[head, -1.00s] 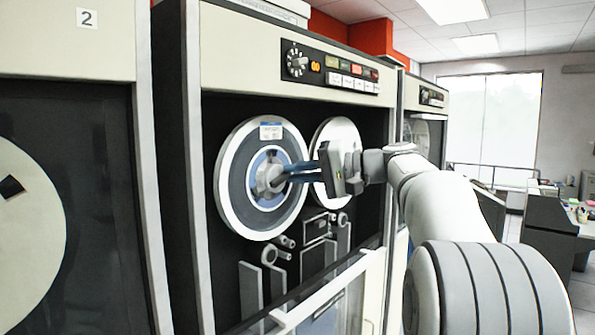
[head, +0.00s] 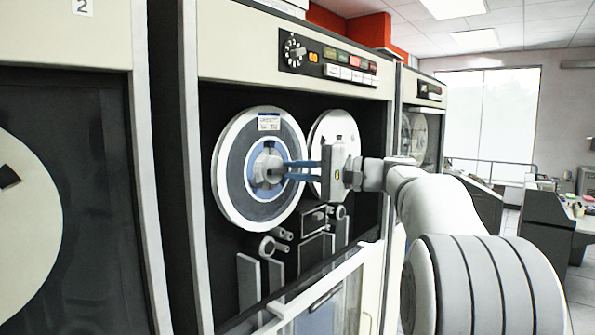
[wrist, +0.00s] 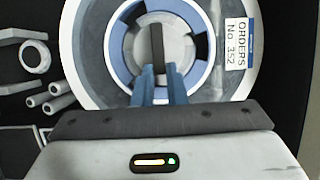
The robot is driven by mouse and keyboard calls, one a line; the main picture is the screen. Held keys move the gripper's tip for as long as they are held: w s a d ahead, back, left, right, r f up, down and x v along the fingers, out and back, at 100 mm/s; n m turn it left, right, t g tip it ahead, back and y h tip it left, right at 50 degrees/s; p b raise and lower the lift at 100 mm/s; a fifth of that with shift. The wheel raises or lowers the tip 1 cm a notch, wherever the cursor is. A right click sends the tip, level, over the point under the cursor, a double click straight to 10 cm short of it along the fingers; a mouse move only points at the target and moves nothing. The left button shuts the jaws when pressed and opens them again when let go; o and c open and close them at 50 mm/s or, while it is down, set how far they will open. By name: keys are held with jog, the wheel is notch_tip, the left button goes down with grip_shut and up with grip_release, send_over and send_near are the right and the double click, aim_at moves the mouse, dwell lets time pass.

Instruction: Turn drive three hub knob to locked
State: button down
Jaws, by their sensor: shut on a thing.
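The hub knob (head: 268,170) is a grey knob at the middle of the left tape reel (head: 232,190) on the tape drive in front of me. In the wrist view the knob (wrist: 178,48) shows as a grey disc with a dark raised bar (wrist: 158,45), inside the reel's blue ring (wrist: 122,48). My gripper (head: 285,170) reaches in from the right with its blue fingers shut on the knob. The wrist view shows the fingers (wrist: 159,85) at the bar's near end. The exact contact is partly hidden by the fingers.
A second reel (head: 338,130) sits right of the knob, behind my gripper. Tape guides (head: 275,245) and the lower door's pale frame (head: 340,275) lie below. A control panel (head: 330,62) is above. Drive two (head: 60,60) stands at the left.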

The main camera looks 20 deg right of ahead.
jog(key=c, duration=1.5)
grip_release()
jog(key=shift+o, duration=0.2)
jog(key=b+v, duration=0.1)
jog(key=v, duration=0.6)
jog(key=shift+d, duration=0.4)
jog(key=shift+s, duration=0.15)
